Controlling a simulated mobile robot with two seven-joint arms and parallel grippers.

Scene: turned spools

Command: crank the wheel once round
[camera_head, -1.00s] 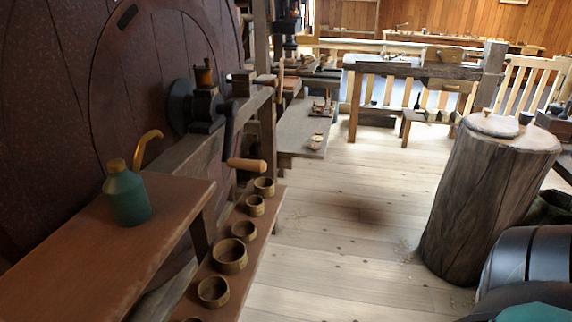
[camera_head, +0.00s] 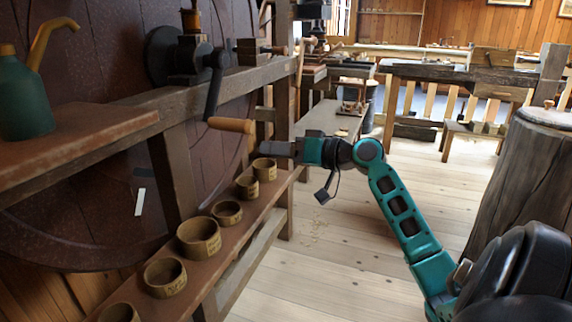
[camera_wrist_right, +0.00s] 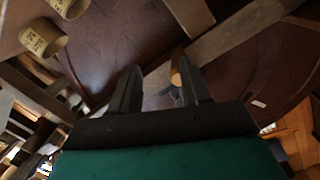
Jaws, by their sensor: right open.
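The big dark red wheel (camera_head: 90,110) fills the left of the head view. Its crank is a dark metal arm (camera_head: 214,88) hanging down, with a pale wooden handle (camera_head: 231,125) at its lower end. My right gripper (camera_head: 266,147) points left, close to the handle's right end and slightly below it. In the wrist view my right gripper (camera_wrist_right: 161,75) is open, and the wooden handle (camera_wrist_right: 176,75) shows by the right finger, partly hidden; I cannot tell whether they touch. My left gripper is not in view.
Several wooden rings (camera_head: 199,238) stand on a low shelf below the crank. A green oil can (camera_head: 22,100) stands on the bench at left. A stump (camera_head: 530,170) stands at right. The plank floor (camera_head: 330,260) between is mostly clear.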

